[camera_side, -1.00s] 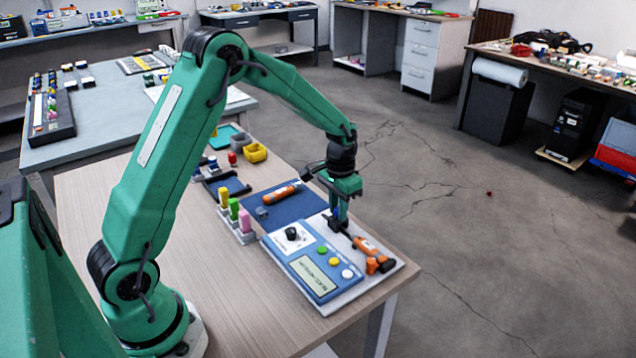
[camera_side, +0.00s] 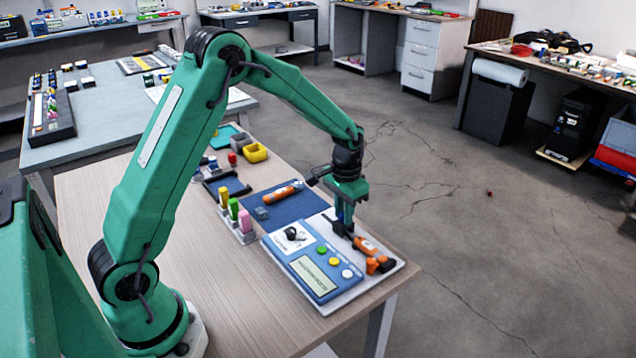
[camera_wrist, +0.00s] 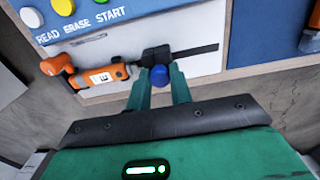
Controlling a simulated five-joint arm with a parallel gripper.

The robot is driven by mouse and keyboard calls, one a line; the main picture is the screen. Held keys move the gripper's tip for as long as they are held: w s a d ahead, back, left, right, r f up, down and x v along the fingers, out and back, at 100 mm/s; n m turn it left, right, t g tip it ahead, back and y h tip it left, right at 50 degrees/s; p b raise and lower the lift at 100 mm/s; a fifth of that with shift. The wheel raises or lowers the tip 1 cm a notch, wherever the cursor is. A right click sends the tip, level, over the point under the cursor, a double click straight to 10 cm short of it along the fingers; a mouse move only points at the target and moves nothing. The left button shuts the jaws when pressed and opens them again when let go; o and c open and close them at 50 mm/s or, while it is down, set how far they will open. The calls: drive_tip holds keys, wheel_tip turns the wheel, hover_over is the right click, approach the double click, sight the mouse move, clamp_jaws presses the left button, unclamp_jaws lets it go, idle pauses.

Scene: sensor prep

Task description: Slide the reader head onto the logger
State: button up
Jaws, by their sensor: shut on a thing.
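The orange logger (camera_wrist: 98,78), with a white label, lies on the pale base plate beside the blue reader box; it also shows in the side view (camera_side: 366,246). The black reader head (camera_wrist: 157,54) sits on a dark straight bar at the logger's right end in the wrist view. Its blue knob (camera_wrist: 159,77) is between my fingers. My gripper (camera_wrist: 159,88) is shut on the reader head; it points down in the side view (camera_side: 343,226). The head is very close to the logger's end; I cannot tell whether they touch.
The blue reader box (camera_side: 317,281) has a screen, a black dial and coloured buttons. A second orange logger (camera_side: 282,195) lies on a dark blue mat (camera_side: 268,218). Coloured pegs (camera_side: 233,209) stand left of the box. The bench's right edge is close to the base plate.

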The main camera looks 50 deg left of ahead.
drive_tip(key=shift+d, duration=1.45)
idle(0.5)
drive_tip(key=o, duration=0.7)
drive_tip(key=shift+r, duration=0.15)
wheel_tip(320, 180, up, 7)
drive_tip(key=shift+f, duration=0.1)
idle(0.8)
idle(0.3)
drive_tip(key=s+d+r+t, duration=0.1)
drive_tip(key=s+r+t, duration=0.2)
drive_tip(key=s+r, duration=0.8)
drive_tip(key=s+t, duration=0.1)
drive_tip(key=s, duration=0.3)
drive_tip(key=s+r, duration=0.1)
drive_tip(key=s, duration=0.4)
drive_tip(key=s+d+r+t, duration=0.1)
drive_tip(key=s, duration=0.4)
drive_tip(key=shift+t, duration=0.3)
